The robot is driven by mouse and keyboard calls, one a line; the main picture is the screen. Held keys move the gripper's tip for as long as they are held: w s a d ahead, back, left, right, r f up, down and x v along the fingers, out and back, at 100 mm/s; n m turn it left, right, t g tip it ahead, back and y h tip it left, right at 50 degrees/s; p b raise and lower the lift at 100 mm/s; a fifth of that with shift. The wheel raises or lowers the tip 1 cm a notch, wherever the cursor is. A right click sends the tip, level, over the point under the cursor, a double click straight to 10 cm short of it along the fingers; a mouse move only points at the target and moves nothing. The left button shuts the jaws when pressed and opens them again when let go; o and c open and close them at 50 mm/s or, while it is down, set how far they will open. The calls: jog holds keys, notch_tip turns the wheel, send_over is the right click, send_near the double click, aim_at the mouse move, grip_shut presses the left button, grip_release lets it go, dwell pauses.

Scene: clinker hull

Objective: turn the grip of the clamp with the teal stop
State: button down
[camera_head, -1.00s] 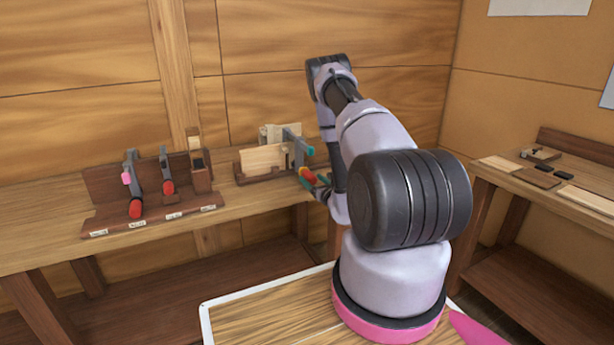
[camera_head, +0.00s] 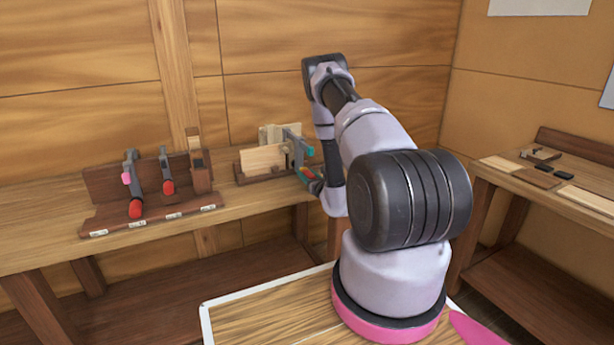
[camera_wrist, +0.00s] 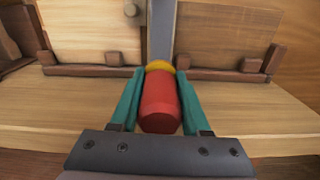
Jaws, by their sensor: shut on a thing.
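The clamp with the teal stop (camera_head: 308,151) sits on the wooden board holder on the back bench, its grey bar reaching out toward me. Its red grip (camera_wrist: 160,103) with a yellow collar (camera_wrist: 160,66) fills the middle of the wrist view. My gripper (camera_wrist: 156,98) has its teal fingers on both sides of the red grip and is shut on it. In the head view my gripper (camera_head: 312,179) is small and partly covers the grip. The teal stop is out of the wrist view.
A dark rack (camera_head: 112,219) at the left of the bench holds two more red-gripped clamps, one with a pink stop (camera_head: 126,178), and a wooden block. Upright pale boards (camera_head: 262,159) stand in the holder. A side bench (camera_head: 560,180) at right carries flat pieces.

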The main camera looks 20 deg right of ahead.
jog(key=shift+d+m, duration=0.15)
jog(key=shift+m, duration=1.15)
jog(key=shift+f+m, duration=0.1)
jog(key=shift+m, duration=1.3)
jog(key=shift+c, duration=1.9)
grip_release()
jog(key=s, duration=1.1)
jog(key=shift+d, duration=0.2)
